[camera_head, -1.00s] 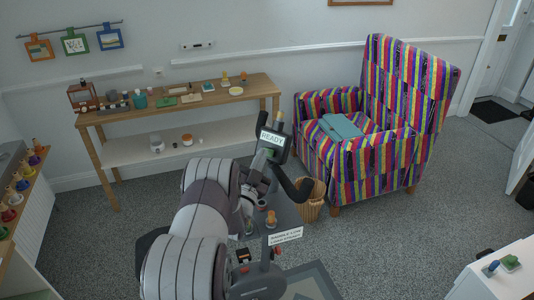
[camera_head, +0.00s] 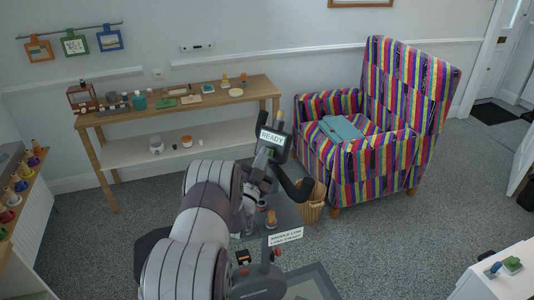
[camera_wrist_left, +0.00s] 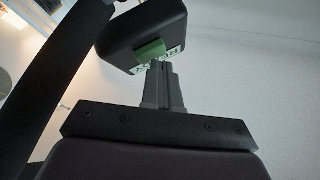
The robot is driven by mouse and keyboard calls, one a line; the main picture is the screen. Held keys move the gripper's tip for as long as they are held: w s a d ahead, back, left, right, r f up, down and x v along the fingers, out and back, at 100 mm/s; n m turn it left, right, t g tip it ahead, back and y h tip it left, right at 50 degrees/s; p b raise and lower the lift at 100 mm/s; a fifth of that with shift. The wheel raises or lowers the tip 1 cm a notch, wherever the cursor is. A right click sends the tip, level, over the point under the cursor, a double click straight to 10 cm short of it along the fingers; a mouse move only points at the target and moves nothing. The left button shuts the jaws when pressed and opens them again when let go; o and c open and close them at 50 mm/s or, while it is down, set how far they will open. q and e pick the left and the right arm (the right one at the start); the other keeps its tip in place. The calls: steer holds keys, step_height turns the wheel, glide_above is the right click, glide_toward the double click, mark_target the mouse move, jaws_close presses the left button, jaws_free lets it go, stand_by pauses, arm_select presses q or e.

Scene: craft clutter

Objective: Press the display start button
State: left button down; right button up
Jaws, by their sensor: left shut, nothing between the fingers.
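The display (camera_head: 272,137) is a dark console reading READY on the exercise bike, in the middle of the head view. The green start button (camera_wrist_left: 150,50) shows on the console (camera_wrist_left: 130,30) in the left wrist view. My left gripper (camera_head: 264,158) is just below the display in the head view. In the left wrist view its fingers (camera_wrist_left: 160,68) are together and empty, with their tips at the green button's lower edge. I cannot tell whether they touch it. My right gripper is not in view.
Dark handlebars (camera_head: 303,190) flank the display. A sign (camera_head: 285,237) stands by the saddle (camera_head: 258,283). A striped armchair (camera_head: 385,130) and a wicker basket (camera_head: 311,207) are to the right. A wooden shelf table (camera_head: 180,105) stands behind. Carpet is open at right front.

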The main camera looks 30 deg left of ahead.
arm_select(q)
steer(key=shift+w+f+b, duration=0.1)
steer(key=shift+w+b, duration=0.1)
steer(key=shift+b, duration=0.1)
steer(key=shift+s, duration=0.15)
stand_by(0.5)
steer(key=shift+s+r+p, duration=0.3)
steer(key=shift+s+r, duration=0.1)
steer(key=shift+s, duration=0.25)
steer(key=s, duration=0.1)
steer(key=s+r+p, duration=0.1)
steer(key=s, duration=0.1)
steer(key=s+r+p, duration=0.1)
steer(key=shift+s, duration=0.25)
stand_by(0.7)
